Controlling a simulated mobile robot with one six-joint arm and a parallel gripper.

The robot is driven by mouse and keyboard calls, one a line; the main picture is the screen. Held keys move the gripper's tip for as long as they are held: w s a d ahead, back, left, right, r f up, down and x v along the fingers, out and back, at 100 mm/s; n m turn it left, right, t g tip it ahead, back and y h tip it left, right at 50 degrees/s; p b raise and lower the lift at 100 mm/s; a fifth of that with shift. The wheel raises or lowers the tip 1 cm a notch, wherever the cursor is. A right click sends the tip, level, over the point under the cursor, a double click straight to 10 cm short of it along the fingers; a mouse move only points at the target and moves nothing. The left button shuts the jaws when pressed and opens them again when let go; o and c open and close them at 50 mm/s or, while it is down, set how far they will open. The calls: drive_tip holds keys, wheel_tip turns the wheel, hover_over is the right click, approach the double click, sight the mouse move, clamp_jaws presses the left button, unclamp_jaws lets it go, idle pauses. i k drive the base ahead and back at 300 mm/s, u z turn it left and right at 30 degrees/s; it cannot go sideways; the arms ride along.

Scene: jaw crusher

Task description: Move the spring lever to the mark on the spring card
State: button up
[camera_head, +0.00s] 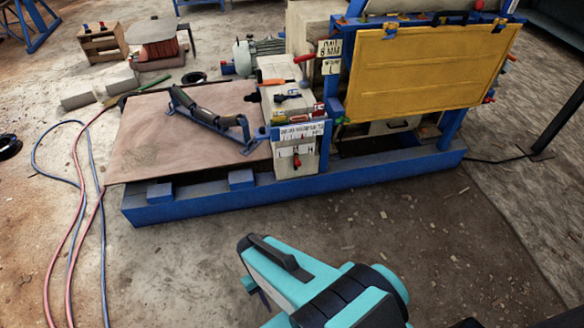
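A white card (303,131) with small print, too small to read, sits on the front of the blue-framed machine. Below it is a pale panel (285,160) with dark marks and a small red-tipped lever (297,161). I cannot tell which mark the lever points at. Another card (329,49), reading something like "GAP 8 MM", stands higher up, beside a red-knobbed lever (304,59). Which lever is the spring lever is not clear. My gripper (262,292) is at the bottom centre, apart from the machine. Its fingers are mostly hidden behind my teal and white arm.
A yellow panel (430,68) covers the machine's right side. A brown sheet (180,140) with a dark roller frame (210,118) lies left of the levers. The blue base rail (380,173) runs along the front. Hoses (75,190) lie at left. Floor before the rail is mostly clear.

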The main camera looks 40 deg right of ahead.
sight(297, 163)
drive_tip(key=z, duration=0.1)
drive_tip(key=i, duration=0.95)
drive_tip(key=u, duration=0.05)
